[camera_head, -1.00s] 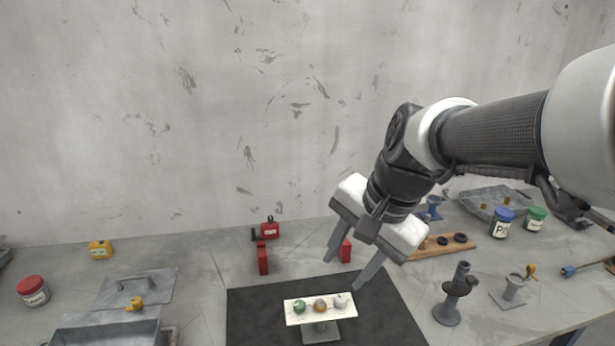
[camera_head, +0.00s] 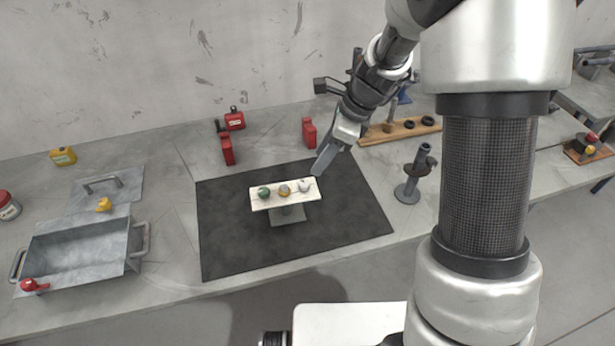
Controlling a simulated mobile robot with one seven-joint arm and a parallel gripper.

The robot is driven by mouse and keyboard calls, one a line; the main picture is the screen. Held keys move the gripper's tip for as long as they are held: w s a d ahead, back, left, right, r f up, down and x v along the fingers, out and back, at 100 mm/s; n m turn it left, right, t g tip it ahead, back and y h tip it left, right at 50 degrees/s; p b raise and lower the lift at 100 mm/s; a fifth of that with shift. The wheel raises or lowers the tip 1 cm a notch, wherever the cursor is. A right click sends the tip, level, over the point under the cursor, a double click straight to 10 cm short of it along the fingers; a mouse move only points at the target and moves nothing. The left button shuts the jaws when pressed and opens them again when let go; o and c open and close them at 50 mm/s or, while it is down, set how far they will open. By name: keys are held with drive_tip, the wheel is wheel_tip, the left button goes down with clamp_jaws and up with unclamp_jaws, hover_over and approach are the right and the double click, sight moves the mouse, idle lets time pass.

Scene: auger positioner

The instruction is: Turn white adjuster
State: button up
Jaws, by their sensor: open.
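The white adjuster (camera_head: 304,186) is a small round knob at the right end of a pale plate (camera_head: 270,203) on a short grey stand. A gold knob (camera_head: 284,190) is in the middle and a green knob (camera_head: 264,192) is at the left end. My gripper (camera_head: 322,165) is open and empty. Its fingers point down and left, close to the plate's right end, just above and right of the white adjuster. One finger largely hides the other, and I cannot tell whether the fingertip touches anything.
The stand is on a black mat (camera_head: 235,250). Red blocks (camera_head: 309,132) stand behind it. A dark grey post (camera_head: 413,180) stands right of the mat, and a wooden strip with black rings (camera_head: 430,125) lies behind. A metal bin (camera_head: 75,255) is at the left.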

sight(304, 183)
drive_tip(key=x, duration=1)
clamp_jaws()
